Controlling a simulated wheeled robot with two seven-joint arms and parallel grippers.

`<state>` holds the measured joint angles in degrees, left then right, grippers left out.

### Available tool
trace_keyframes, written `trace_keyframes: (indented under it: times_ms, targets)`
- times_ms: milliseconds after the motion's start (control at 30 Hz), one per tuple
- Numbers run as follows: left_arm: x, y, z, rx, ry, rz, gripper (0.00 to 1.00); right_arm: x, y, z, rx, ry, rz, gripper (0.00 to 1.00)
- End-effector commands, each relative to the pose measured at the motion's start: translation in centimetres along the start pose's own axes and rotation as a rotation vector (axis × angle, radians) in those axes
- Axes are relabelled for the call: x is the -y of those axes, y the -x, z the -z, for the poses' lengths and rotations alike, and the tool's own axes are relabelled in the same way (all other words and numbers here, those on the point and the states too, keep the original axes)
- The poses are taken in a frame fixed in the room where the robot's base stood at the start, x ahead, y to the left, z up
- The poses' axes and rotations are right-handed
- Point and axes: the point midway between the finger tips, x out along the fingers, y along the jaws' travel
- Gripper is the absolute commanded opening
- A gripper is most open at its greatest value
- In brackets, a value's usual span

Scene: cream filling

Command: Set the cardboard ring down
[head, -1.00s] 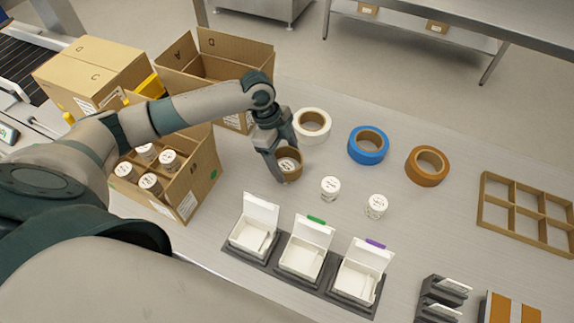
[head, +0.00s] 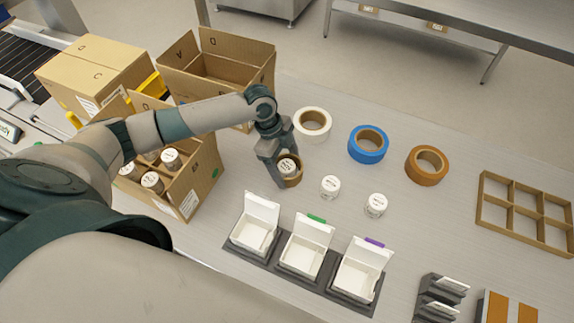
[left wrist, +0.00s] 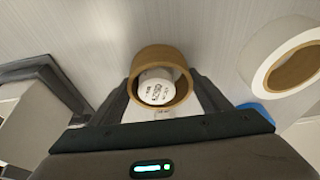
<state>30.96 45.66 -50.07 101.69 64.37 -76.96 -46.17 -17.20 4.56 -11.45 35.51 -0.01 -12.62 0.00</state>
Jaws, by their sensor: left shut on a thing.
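The cardboard ring (head: 292,180) is a short brown tube around a white-lidded jar (head: 288,167). My left gripper (head: 283,172) is shut on the ring, one finger on each side of it. In the left wrist view the ring (left wrist: 160,58) sits between the fingertips, with the jar's printed white lid (left wrist: 157,88) inside it. Whether the ring's lower edge touches the table is hidden. My right gripper is in neither view.
White (head: 312,122), blue (head: 368,143) and orange (head: 428,163) tape rolls lie behind and to the right. Two jars (head: 330,186) (head: 376,204) stand to the right. Open white boxes (head: 302,258) are in front; a carton of jars (head: 196,182) is left. A wooden divider (head: 512,213) lies far right.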

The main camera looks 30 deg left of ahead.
Motion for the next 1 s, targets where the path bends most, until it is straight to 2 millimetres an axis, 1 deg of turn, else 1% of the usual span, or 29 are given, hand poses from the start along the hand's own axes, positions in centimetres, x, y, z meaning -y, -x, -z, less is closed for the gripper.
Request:
trace_keyframes:
  times_ms: [100, 133, 167, 200, 467, 667, 767, 867, 1000]
  targets:
    - [0.0, -0.3, -0.1, 0.000, 0.000, 0.000, 0.49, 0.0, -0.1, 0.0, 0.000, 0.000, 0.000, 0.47]
    - [0.0, -0.2, -0.1, 0.000, 0.000, 0.000, 0.78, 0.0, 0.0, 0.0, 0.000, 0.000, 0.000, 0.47]
    - [0.0, -0.2, -0.1, 0.000, 0.000, 0.000, 0.85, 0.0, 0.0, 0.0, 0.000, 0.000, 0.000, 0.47]
    - [0.0, -0.2, -0.1, 0.000, 0.000, 0.000, 0.89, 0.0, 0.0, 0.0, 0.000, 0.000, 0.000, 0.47]
    - [0.0, -0.2, -0.1, 0.000, 0.000, 0.000, 0.89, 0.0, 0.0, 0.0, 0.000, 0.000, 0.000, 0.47]
    - [0.1, 0.4, 0.0, 0.001, -0.001, 0.001, 0.89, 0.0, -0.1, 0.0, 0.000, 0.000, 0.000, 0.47]
    - [0.1, 1.3, -0.1, 0.001, -0.001, 0.002, 0.89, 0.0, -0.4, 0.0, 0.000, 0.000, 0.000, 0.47]
    - [0.1, 2.6, -0.1, 0.001, -0.001, 0.003, 0.89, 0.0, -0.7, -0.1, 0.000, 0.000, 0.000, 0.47]
    - [0.1, 4.9, -0.1, 0.002, -0.001, 0.003, 0.89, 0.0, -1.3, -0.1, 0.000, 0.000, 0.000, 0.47]
